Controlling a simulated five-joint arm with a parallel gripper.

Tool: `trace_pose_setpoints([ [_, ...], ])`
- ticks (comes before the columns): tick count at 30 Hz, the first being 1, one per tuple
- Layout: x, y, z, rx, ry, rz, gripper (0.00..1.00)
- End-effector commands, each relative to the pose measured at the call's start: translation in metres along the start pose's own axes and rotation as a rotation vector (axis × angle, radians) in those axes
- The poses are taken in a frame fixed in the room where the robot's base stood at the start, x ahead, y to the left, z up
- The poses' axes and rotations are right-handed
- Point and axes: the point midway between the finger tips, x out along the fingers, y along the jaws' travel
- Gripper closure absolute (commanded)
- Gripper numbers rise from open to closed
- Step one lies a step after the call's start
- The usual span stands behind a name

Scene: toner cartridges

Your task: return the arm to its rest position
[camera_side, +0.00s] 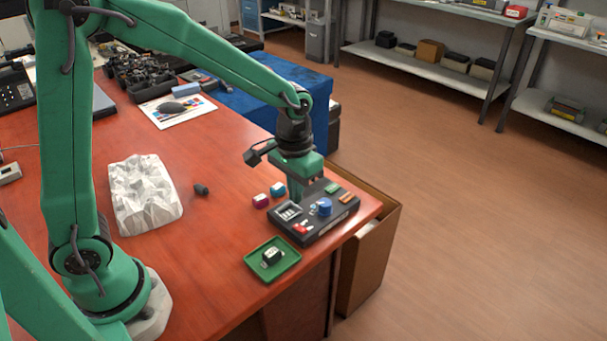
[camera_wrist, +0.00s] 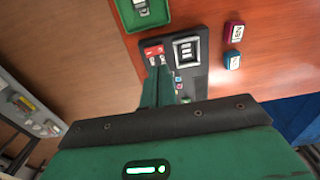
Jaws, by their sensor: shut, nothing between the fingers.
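My gripper (camera_side: 296,192) is at the end of my green arm, which reaches out over the right part of the red-brown table (camera_side: 215,240). It points down just above or at the back left part of a dark control panel (camera_side: 325,226). In the wrist view my gripper (camera_wrist: 157,84) has its green fingers together, with nothing held, over the panel (camera_wrist: 200,52). Whether the fingertips touch the panel cannot be told.
Magenta (camera_side: 260,201) and cyan (camera_side: 277,189) cartridges stand left of the panel. A green tray (camera_side: 254,271) holds a black-and-white cartridge (camera_side: 271,256). A crumpled white object (camera_side: 145,195) lies nearer my base. A cardboard box (camera_side: 372,245) stands beyond the table's right edge.

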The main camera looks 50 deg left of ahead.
Motion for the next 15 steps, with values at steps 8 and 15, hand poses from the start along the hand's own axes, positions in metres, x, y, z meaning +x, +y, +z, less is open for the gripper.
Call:
trace_pose_setpoints([
  [8,-0.033,-0.013,0.015,-0.002,0.066,0.011,1.0],
  [15,-0.07,-0.029,0.04,-0.002,0.156,0.02,1.0],
])
